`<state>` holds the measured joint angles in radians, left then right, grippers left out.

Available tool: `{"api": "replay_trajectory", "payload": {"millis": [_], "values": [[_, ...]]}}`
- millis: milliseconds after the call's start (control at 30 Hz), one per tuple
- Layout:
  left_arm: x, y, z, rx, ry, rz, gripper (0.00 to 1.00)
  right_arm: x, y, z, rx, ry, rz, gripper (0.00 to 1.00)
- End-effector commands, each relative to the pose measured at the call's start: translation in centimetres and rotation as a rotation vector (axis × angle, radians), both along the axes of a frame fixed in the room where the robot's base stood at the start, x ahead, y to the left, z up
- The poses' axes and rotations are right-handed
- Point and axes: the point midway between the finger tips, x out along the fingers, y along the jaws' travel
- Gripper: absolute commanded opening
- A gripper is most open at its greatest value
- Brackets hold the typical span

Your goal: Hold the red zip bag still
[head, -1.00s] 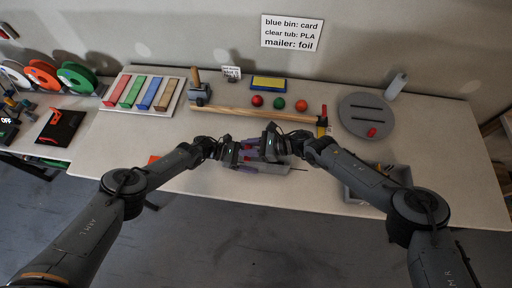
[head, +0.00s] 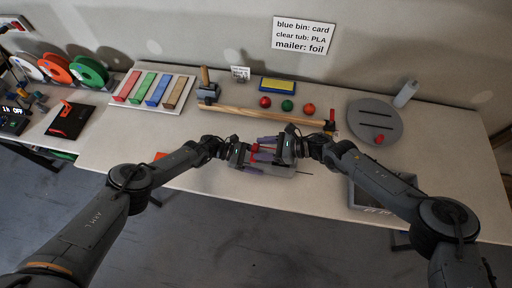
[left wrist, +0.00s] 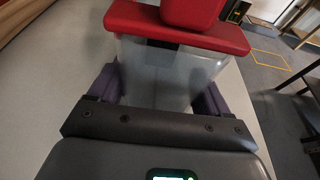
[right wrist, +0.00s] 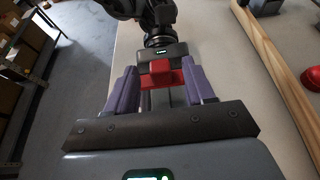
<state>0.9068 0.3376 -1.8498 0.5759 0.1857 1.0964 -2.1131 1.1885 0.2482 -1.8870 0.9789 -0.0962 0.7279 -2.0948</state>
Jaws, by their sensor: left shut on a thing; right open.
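The zip bag has a clear grey body (left wrist: 165,75) with a red bar and a raised red slider (left wrist: 185,28) along its far edge in the left wrist view. My left gripper (left wrist: 158,85) is shut on the clear body, a purple finger on each side. In the head view the red part (head: 254,150) shows between the two grippers. My right gripper (right wrist: 162,80) is open, with the red slider between or just beyond its purple fingertips; I cannot tell if they touch it. In the head view my right gripper (head: 272,148) faces the left one and partly hides the bag.
A long wooden bar (head: 265,116) lies behind the grippers, with several small balls beyond it. A grey bin (head: 365,200) stands at the right front, a grey slotted disc (head: 375,122) behind it. Coloured blocks on a white board (head: 153,90) are at the left. The table's front edge is near.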

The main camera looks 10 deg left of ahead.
Motion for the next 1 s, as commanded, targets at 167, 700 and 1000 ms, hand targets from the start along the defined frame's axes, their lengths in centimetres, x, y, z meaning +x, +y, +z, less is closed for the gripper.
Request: {"api": "replay_trajectory", "payload": {"millis": [167, 700, 1000], "values": [[-0.1, 0.0, -0.1, 0.001, 0.002, 0.0, 0.17, 0.3, -3.3, 1.3, -0.001, -0.001, -0.003, 0.53], [-0.1, 0.0, -0.1, 0.001, 0.002, 0.0, 0.17, 0.5, -8.0, 3.3, 0.0, 0.0, 0.0, 0.53], [-0.1, 0.0, -0.1, 0.001, 0.001, -0.001, 0.9, 0.5, -8.0, 3.3, 0.0, 0.0, 0.0, 0.53]]}}
